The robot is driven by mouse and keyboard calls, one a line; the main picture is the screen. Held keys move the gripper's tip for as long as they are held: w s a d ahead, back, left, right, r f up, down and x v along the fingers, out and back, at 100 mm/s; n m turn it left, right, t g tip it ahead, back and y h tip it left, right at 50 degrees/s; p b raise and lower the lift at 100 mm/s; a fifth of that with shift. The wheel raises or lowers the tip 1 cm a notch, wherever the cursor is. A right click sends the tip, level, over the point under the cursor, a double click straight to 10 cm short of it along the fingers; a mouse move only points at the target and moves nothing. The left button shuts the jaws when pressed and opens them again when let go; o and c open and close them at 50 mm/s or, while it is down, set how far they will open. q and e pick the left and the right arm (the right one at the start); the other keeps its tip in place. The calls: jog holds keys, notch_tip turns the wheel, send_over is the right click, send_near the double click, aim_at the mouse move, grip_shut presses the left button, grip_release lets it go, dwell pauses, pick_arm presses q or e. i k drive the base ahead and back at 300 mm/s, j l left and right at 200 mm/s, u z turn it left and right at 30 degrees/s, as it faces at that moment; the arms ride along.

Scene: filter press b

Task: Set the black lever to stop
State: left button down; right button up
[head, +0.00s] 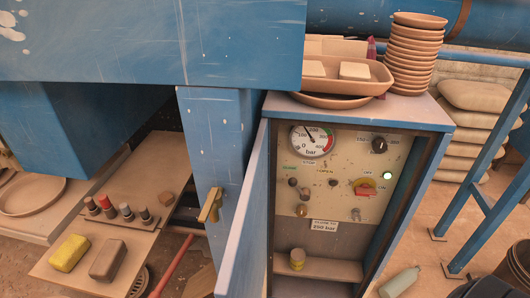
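The control panel (335,222) sits inside an open blue cabinet right of the middle. The word STOP is printed high on its left part, with a CLOSE label at lower left and an OPEN label at lower right. Below these labels are small dark knobs, one at the left (292,182) and one at the right (332,183). A dark and brass handle (303,196) stands between them, probably the black lever; its exact setting is too small to tell.
The cabinet's blue door (245,225) stands open at left. Stacked bowls (415,50) stand on top.

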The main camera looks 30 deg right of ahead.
aim_at(305, 197)
jog(key=z, duration=1.2)
